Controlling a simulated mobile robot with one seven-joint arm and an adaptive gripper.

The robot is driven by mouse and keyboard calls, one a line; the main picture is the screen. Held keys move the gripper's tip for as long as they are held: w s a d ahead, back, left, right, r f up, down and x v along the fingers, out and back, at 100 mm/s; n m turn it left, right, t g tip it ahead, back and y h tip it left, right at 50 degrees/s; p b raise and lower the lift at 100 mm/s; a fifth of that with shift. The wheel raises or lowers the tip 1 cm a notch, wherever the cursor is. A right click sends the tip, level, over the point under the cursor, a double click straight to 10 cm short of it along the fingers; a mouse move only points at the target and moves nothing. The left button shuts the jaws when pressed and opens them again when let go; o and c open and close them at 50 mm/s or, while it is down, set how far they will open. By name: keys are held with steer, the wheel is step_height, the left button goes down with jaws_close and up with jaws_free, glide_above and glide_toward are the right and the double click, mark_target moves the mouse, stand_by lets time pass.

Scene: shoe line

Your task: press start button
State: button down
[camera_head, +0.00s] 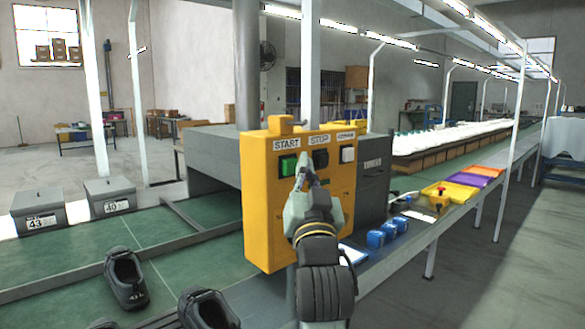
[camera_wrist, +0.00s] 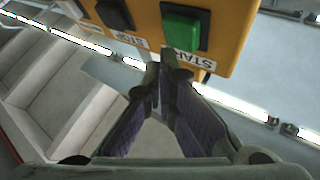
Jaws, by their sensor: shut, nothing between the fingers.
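The yellow control box (camera_head: 265,210) stands at the middle of the head view, with a row of buttons along its top. The green start button (camera_head: 288,165) is at the left under the START label. A black stop button (camera_head: 320,159) is in the middle and a white button (camera_head: 347,154) is at the right. My gripper (camera_head: 304,160) is shut and empty in front of the box, between the start and stop buttons in the picture. In the wrist view the fingertips (camera_wrist: 163,60) sit near the labels, beside the green start button (camera_wrist: 185,27). Contact with the box cannot be told.
Grey lidded boxes (camera_head: 110,197) and dark shoes (camera_head: 126,279) are on the green conveyor (camera_head: 165,240) at the left. Blue items (camera_head: 382,236) and coloured trays (camera_head: 450,194) lie on the side shelf at the right. The floor beyond the shelf is clear.

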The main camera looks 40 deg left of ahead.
steer(key=shift+a, duration=0.4)
